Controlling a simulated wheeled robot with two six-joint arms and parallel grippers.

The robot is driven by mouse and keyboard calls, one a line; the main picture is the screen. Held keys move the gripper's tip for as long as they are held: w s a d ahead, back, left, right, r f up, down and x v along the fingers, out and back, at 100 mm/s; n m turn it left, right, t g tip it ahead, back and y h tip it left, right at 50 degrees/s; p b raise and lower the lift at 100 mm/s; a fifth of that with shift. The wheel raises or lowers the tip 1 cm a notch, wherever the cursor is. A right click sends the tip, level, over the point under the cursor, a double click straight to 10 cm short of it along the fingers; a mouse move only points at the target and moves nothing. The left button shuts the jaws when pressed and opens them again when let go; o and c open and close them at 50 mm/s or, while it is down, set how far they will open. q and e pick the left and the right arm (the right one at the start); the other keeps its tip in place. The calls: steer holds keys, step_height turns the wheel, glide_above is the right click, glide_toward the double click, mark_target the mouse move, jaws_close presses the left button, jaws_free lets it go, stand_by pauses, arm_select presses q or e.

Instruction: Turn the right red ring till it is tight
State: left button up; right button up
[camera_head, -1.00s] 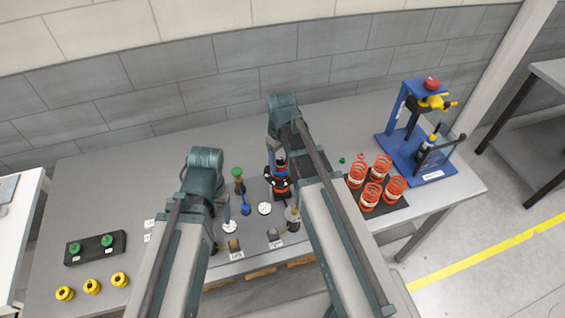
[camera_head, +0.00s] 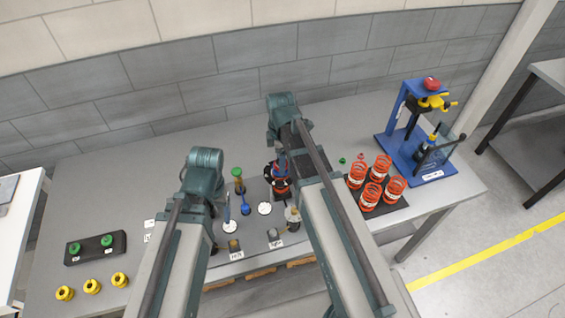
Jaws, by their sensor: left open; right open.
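A red ring (camera_head: 281,187) shows on an upright red, blue and black part near the middle of the table, beside my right arm. The part is partly covered, and I cannot tell how tight the ring is. My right gripper (camera_head: 275,179) is at this part, its dark jaws open around or beside the red area; contact cannot be made out. My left gripper is open and mostly hidden behind my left arm, left of the middle. No second ring can be clearly made out.
Several red springs (camera_head: 370,196) stand on a dark mat at right, before a blue press (camera_head: 408,150). Green-topped and blue parts (camera_head: 246,208) stand between my arms. A black block (camera_head: 95,248) and yellow rings (camera_head: 92,287) lie at left. The table's back is clear.

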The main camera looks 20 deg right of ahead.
steer(key=shift+n, duration=1.2)
steer(key=n, duration=0.4)
steer(key=shift+n, duration=0.3)
